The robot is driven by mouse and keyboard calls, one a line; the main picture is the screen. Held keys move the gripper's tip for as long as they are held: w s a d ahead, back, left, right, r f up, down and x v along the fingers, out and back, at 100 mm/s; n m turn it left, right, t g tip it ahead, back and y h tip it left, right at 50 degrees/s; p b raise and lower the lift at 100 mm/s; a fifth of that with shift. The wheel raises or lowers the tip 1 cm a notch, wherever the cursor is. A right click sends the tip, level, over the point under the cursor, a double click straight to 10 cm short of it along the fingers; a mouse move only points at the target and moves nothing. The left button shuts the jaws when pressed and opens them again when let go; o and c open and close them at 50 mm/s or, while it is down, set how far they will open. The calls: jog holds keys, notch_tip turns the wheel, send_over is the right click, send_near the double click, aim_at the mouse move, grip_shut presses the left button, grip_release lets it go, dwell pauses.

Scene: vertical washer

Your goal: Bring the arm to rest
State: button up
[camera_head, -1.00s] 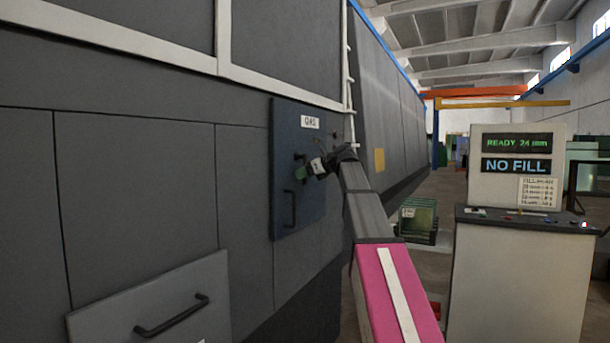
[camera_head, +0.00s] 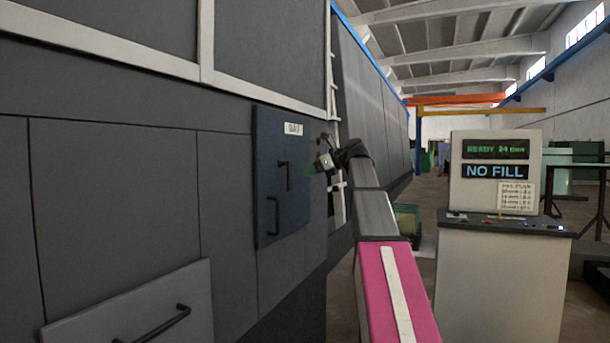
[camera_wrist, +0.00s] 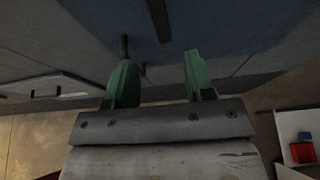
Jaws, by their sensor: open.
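My gripper (camera_head: 311,170) is at the end of my outstretched arm, just right of the blue panel (camera_head: 268,215) labelled GAS on the dark machine. In the wrist view its two green fingers (camera_wrist: 158,75) stand apart with nothing between them. The panel has a small upright handle (camera_head: 283,176) near its upper right and a longer black handle (camera_head: 272,216) below. In the head view the fingertips look close to the panel's right edge; I cannot tell the exact gap. The blue panel also shows ahead of the fingers in the wrist view (camera_wrist: 190,25).
The dark machine wall (camera_head: 120,190) fills the left side, with a lower drawer-like panel (camera_head: 140,305) and handle. A white ladder (camera_head: 335,110) stands behind my gripper. A control console (camera_head: 497,175) reading NO FILL stands right of my arm. A green crate (camera_head: 407,222) is behind my arm.

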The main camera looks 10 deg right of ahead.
dwell(0.3)
jog(key=s+a+f+n+g+h, duration=0.25)
jog(key=f+n, duration=0.25)
jog(key=f, duration=1.5)
jog(key=s+a+f+n+g+h, duration=0.1)
jog(key=s+f+n+h, duration=0.3)
jog(key=f, duration=1.5)
jog(key=s+f+n+g+h, duration=0.2)
jog(key=s+f+n, duration=0.6)
jog(key=f, duration=0.7)
jog(key=s+f+n+g+h, duration=0.2)
jog(key=s+f+n, duration=0.6)
jog(key=s+f, duration=0.4)
notch_tip(320, 180, down, 3)
jog(key=shift+s+a+r, duration=0.15)
jog(key=shift+s+a, duration=0.05)
jog(key=shift+s, duration=0.05)
